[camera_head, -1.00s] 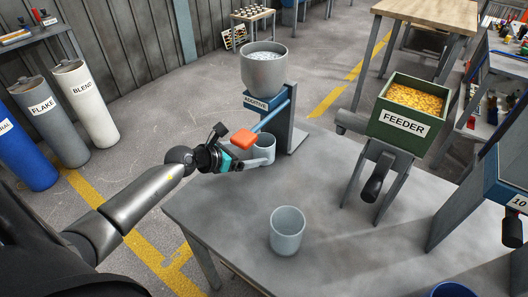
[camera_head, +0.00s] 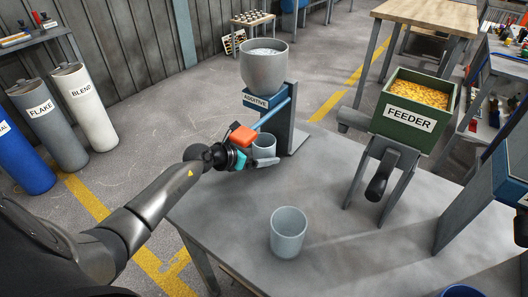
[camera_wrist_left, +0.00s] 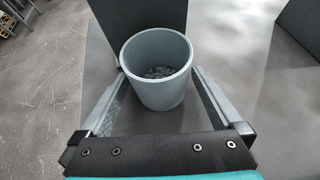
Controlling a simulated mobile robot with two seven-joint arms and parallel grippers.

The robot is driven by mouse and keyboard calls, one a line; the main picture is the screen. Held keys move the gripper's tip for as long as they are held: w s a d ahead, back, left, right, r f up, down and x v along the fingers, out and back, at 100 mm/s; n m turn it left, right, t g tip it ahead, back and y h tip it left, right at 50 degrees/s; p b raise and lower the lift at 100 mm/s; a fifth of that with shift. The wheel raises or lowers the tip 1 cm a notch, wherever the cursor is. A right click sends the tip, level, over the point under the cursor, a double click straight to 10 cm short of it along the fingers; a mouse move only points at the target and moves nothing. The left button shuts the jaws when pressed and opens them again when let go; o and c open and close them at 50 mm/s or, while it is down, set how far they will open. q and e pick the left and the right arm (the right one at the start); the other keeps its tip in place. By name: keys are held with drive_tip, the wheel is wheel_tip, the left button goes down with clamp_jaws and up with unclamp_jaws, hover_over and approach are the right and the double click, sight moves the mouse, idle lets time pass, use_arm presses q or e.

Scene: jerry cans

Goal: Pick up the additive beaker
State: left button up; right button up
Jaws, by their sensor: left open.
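The additive beaker is a grey cup (camera_head: 264,146) under the additive dispenser (camera_head: 264,100) on the table. In the left wrist view the beaker (camera_wrist_left: 158,76) stands upright with some grey pellets at its bottom. My left gripper (camera_head: 262,162) is at the beaker, low and on the near side. In the wrist view its two fingers are spread, one on each side of the beaker, and I cannot tell whether they touch it. An orange handle end (camera_head: 243,136) of the dispenser's blue lever is just above my gripper. My right gripper is not in view.
Another grey beaker (camera_head: 288,232) stands upright near the table's front. The green feeder (camera_head: 408,118) with yellow contents stands right of the dispenser. The table (camera_head: 340,220) is clear between them. A blue container (camera_head: 460,291) shows at the bottom edge.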

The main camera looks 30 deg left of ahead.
use_arm(q)
drive_tip(key=shift+c, duration=0.2)
drive_tip(key=c, duration=1.3)
drive_tip(key=shift+o, duration=0.2)
drive_tip(key=shift+a+r, duration=0.1)
